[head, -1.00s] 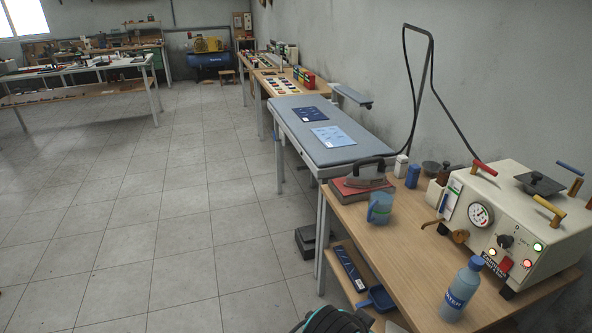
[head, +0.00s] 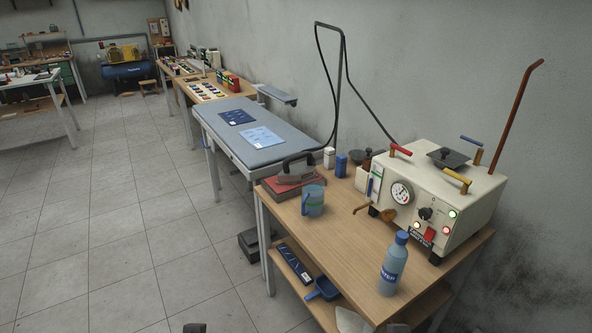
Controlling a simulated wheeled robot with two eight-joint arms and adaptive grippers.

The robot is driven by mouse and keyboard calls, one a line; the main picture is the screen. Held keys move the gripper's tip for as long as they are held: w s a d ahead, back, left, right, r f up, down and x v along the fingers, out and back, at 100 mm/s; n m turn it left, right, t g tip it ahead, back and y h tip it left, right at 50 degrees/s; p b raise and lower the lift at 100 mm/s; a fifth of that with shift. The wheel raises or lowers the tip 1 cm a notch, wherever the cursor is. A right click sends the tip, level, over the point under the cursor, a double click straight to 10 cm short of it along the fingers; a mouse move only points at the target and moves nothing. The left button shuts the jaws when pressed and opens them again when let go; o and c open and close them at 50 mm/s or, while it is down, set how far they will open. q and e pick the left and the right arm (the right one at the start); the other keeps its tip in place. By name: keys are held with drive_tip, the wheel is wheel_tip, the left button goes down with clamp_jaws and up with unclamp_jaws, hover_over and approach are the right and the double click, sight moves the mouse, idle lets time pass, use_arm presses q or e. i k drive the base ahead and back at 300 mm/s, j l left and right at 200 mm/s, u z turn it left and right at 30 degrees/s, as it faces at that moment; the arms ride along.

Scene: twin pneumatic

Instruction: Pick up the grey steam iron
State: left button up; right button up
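The grey steam iron (head: 295,178) rests on a red pad (head: 283,193) at the far left corner of the wooden table (head: 345,237). Its dark handle (head: 299,159) arches over the top. A dark cable runs from a tall stand behind it along the wall. Only small dark parts of my own body show at the bottom edge, well apart from the iron.
A blue cup (head: 313,201) stands right in front of the iron. A white bottle (head: 329,158) and a blue bottle (head: 341,166) stand behind. A steam generator (head: 425,200) and a water bottle (head: 392,268) are on the right. An ironing table (head: 231,116) adjoins.

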sight(295, 174)
drive_tip(key=i+j+u, duration=1.15)
drive_tip(key=i+z, duration=0.65)
drive_tip(key=i+l+z, duration=0.1)
drive_tip(key=z, duration=0.35)
drive_tip(key=i+z, duration=0.25)
drive_tip(key=z, duration=0.2)
drive_tip(key=i+j+z, duration=0.1)
drive_tip(key=z, duration=0.4)
drive_tip(key=i+j+z, duration=0.15)
drive_tip(key=z, duration=0.3)
drive_tip(key=i, duration=0.1)
